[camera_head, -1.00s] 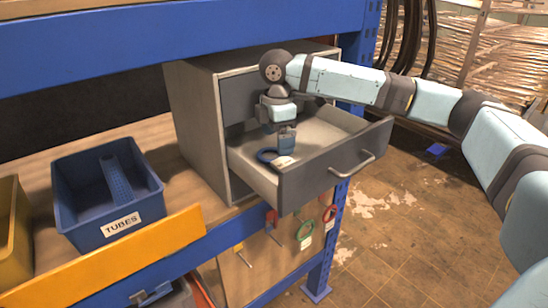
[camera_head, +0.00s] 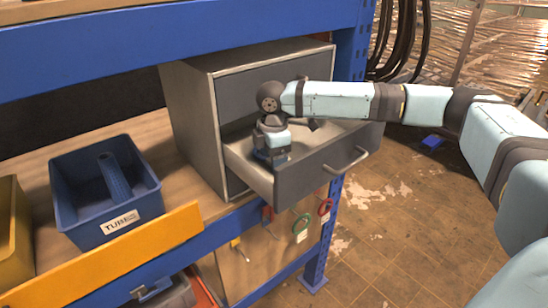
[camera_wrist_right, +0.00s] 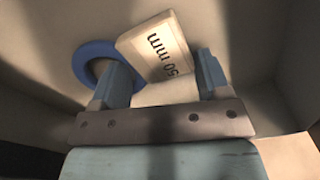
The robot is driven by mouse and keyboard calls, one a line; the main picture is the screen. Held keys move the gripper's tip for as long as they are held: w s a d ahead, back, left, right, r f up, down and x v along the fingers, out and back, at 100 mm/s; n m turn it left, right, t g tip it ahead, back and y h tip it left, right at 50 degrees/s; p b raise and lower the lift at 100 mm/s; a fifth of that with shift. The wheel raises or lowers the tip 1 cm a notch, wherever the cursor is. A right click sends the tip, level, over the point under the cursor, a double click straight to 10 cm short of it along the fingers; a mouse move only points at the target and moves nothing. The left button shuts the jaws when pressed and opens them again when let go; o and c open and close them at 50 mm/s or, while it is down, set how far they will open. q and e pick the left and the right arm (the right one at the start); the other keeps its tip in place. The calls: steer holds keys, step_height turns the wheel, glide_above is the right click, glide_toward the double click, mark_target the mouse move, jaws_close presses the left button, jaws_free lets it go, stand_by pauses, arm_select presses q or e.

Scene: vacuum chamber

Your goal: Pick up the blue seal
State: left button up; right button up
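The blue seal is a ring with a white tag reading "50 mm". In the right wrist view the ring (camera_wrist_right: 82,58) lies at the left on the drawer floor, and the tag (camera_wrist_right: 158,45) lies between and beyond my fingertips. My right gripper (camera_wrist_right: 165,75) is open, its left finger overlapping the ring's right side; whether that finger is inside or above the ring I cannot tell. My left gripper is not in view.
A blue bin labelled TUBES (camera_head: 75,205) holding a blue tube stands to the left on the wooden shelf. Green and red rings (camera_head: 301,222) hang below. A blue beam crosses above.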

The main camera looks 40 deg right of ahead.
steer(key=shift+c, duration=0.4)
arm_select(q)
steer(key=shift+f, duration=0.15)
arm_select(e)
steer(key=shift+d+r, duration=0.1)
steer(key=shift+d+r+b, duration=0.15)
steer(key=shift+r+b, duration=0.05)
steer(key=shift+b, duration=0.3)
step_height(320, 180, up, 6)
steer(key=shift+r+b, duration=0.25)
steer(key=shift+b, duration=0.55)
steer(key=d+b, duration=0.1)
steer(key=d, duration=0.5)
steer(key=s+d+b, duration=0.1)
steer(key=d, duration=0.5)
steer(key=s+d+b, duration=0.1)
steer(key=d+b, duration=0.1)
steer(key=d, duration=0.5)
steer(key=shift+s+f, duration=0.1)
steer(key=shift+s, duration=0.05)
steer(key=shift+d, duration=0.2)
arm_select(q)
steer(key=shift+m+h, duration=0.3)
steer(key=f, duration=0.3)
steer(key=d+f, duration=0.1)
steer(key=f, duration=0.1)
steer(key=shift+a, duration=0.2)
